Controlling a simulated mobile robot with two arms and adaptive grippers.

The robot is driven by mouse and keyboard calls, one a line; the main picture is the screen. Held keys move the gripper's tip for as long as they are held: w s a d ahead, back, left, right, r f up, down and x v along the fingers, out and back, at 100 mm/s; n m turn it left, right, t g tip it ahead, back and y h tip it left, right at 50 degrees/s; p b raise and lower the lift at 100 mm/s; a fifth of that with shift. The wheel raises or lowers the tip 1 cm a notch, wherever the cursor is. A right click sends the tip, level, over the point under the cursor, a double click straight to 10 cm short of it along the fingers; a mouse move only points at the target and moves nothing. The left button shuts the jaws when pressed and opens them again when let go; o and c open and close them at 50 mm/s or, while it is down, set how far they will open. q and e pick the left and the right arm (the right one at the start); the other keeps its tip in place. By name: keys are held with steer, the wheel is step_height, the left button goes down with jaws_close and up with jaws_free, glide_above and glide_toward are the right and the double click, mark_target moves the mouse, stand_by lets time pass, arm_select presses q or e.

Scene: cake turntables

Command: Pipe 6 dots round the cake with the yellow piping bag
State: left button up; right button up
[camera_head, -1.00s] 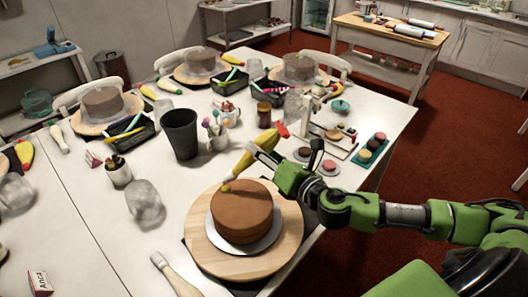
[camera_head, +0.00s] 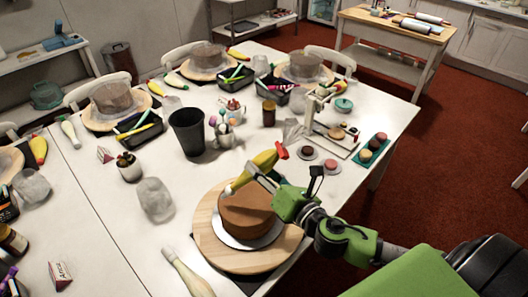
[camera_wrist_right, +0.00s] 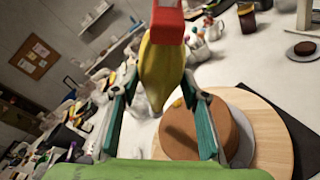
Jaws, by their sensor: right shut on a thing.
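The brown cake (camera_head: 245,222) sits on a white board on a round wooden turntable (camera_head: 212,252) near the table's front edge. My right gripper (camera_head: 262,172) is shut on the yellow piping bag (camera_head: 258,163), which is tilted, its red-clipped end up to the right. Its pale nozzle points down to the left, over the cake's far left edge; I cannot tell whether it touches. In the right wrist view the bag (camera_wrist_right: 160,68) hangs between the fingers beside the cake (camera_wrist_right: 200,130). A small yellow-orange spot (camera_wrist_right: 178,103) shows at the cake's top edge. My left gripper is not in view.
More cakes on turntables (camera_head: 115,105) stand at the back.

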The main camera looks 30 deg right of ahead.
steer(key=shift+s, duration=0.35)
arm_select(q)
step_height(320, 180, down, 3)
steer(key=b, duration=0.3)
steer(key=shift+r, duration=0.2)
arm_select(e)
step_height(320, 180, down, 3)
steer(key=shift+f, duration=0.1)
steer(key=shift+o, duration=0.2)
steer(key=c, duration=0.5)
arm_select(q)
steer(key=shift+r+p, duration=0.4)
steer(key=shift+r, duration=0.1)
arm_select(e)
steer(key=shift+r, duration=0.35)
steer(key=o, duration=0.4)
